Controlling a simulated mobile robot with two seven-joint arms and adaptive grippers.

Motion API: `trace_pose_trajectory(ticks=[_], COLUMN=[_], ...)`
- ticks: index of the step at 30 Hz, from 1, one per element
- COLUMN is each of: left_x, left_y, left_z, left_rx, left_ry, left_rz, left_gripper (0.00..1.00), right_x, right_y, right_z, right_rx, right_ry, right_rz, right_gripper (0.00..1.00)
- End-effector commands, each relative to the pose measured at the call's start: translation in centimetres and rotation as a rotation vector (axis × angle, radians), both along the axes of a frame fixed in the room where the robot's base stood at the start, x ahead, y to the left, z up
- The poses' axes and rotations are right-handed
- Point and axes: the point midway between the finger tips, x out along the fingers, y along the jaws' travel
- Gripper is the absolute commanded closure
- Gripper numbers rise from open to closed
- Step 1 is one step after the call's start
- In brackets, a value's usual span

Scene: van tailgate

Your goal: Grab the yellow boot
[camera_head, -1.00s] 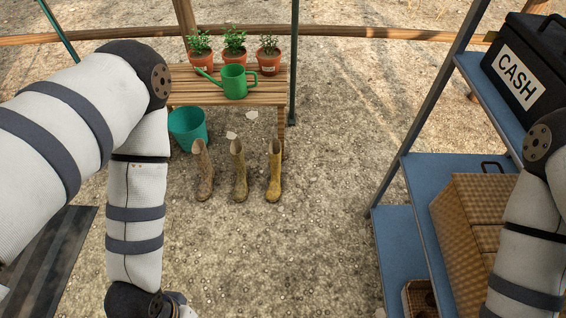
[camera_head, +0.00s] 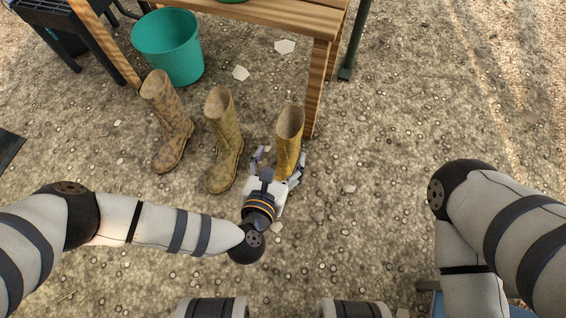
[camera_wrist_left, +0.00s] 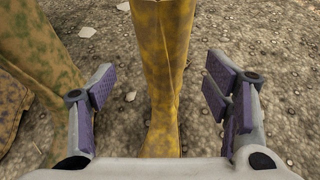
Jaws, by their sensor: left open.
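The yellow boot (camera_head: 289,138) stands upright on the gravel at the right end of a row of boots. My left gripper (camera_head: 278,162) is open at the boot's shaft, one finger to each side. In the left wrist view the yellow boot (camera_wrist_left: 162,70) rises between the open fingers of my left gripper (camera_wrist_left: 163,98), with a gap on both sides. The boot's foot is mostly hidden by the gripper. My right gripper is out of view; only my right arm shows at the lower right of the head view.
A greenish patterned boot (camera_head: 224,140) stands close to the left of my left gripper, and a brown patterned boot (camera_head: 170,125) beyond it. A wooden bench (camera_head: 290,14) and its leg are just behind the yellow boot. A teal bucket (camera_head: 168,47) stands at upper left. Gravel to the right is clear.

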Motion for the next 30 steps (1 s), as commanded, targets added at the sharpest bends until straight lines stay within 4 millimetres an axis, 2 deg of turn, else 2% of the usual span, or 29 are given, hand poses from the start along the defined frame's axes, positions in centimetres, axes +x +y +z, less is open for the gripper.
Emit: trace_pose_trajectory(ticks=[12,20,27,29,30], left_x=[5.7,6.0,5.9,5.9,5.9], left_y=[-2.0,-2.1,-2.1,-2.1,-2.1], left_z=[-2.4,-2.4,-2.4,-2.4,-2.4], left_rx=[0.002,0.001,0.002,0.002,0.002], left_ry=[0.001,0.003,0.004,0.004,0.004], left_rz=[-0.003,-0.004,-0.003,-0.003,-0.003], left_gripper=[0.29,0.32,0.86,1.00,1.00], right_x=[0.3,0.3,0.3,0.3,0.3], right_y=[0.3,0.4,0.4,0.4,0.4], right_z=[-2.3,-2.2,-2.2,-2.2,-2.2], right_rx=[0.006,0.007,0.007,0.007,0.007], right_ry=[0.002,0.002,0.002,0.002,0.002], right_rz=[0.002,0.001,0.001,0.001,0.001], right_gripper=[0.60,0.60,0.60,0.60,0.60])
